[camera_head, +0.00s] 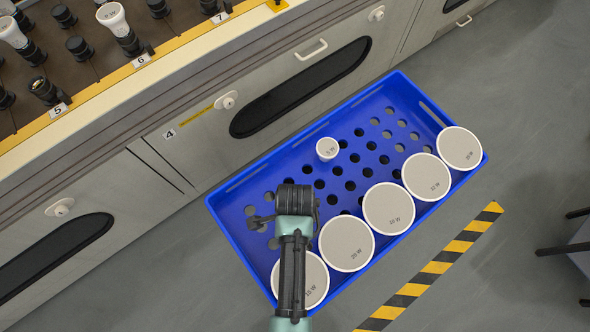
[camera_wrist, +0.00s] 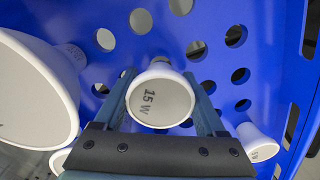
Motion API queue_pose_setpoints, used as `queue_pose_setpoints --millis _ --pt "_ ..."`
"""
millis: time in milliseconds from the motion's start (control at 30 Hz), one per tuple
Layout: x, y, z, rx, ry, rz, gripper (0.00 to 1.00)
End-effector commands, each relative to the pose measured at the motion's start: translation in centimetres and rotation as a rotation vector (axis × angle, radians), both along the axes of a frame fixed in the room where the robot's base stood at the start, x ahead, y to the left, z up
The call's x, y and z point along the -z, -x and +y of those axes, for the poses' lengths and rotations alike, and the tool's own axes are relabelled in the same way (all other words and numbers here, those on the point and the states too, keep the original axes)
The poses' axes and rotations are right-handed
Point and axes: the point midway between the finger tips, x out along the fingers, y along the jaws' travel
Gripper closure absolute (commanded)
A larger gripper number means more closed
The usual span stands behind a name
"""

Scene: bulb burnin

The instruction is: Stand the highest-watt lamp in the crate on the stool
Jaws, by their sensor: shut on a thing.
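A blue crate (camera_head: 232,190) with round holes in its floor holds several white reflector lamps. Five wide lamps line its front side; the far-right one (camera_head: 460,148) and one nearer my arm (camera_head: 346,243) seem to read 20 W, though the print is small. Others (camera_head: 427,177) (camera_head: 388,209) (camera_head: 300,280) have labels I cannot read surely. A small lamp (camera_head: 327,149), apparently 5 W, stands near the back. My gripper (camera_head: 294,200) is over the crate's left part. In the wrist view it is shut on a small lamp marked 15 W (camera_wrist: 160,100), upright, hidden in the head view.
A bench with numbered drawers (camera_head: 300,85) runs behind the crate. A rack (camera_head: 70,75) with sockets and some lamps is at upper left. A striped floor strip (camera_head: 440,265) lies at lower right. Dark legs of furniture (camera_head: 565,249) show at the right edge.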

Motion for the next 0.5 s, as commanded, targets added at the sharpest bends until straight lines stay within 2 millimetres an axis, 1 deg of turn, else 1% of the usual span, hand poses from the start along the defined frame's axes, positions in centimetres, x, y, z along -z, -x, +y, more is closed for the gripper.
queue_pose_setpoints --millis 500 --pt "1.7 0.0 0.0 0.000 0.000 0.000 0.83"
